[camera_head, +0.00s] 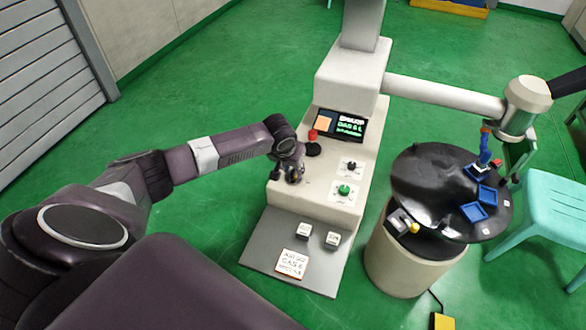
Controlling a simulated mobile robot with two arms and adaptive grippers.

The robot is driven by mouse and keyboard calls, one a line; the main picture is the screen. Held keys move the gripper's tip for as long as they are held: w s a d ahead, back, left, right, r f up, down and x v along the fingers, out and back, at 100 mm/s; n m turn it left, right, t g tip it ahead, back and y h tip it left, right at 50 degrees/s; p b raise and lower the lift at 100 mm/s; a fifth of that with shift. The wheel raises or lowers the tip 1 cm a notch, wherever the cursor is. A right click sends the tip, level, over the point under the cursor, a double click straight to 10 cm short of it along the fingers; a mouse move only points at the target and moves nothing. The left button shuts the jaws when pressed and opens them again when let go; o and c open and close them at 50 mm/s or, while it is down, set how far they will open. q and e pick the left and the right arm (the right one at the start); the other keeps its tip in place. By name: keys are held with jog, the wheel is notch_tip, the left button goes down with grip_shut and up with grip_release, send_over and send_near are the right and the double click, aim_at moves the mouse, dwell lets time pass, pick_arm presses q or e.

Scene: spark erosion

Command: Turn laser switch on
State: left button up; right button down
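A beige machine console (318,192) stands in the middle. Its sloped panel carries a green knob (344,188) on a white plate and a black knob (351,165) on another white plate above it. Which control is the laser switch, I cannot read. A red button (312,135) and a lit screen (350,124) sit higher up. My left gripper (289,174) is over the left edge of the console, left of both knobs. It is small and dark, and its opening cannot be made out. My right gripper is not in view.
A round black table (440,180) with blue trays (474,211) stands right of the console. A beige horizontal arm (445,95) reaches over it. A turquoise stool (555,205) is at the right. Two small boxes (318,235) sit on the console's grey lower shelf.

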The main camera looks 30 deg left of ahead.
pick_arm(q)
jog(key=shift+c, duration=0.6)
grip_shut()
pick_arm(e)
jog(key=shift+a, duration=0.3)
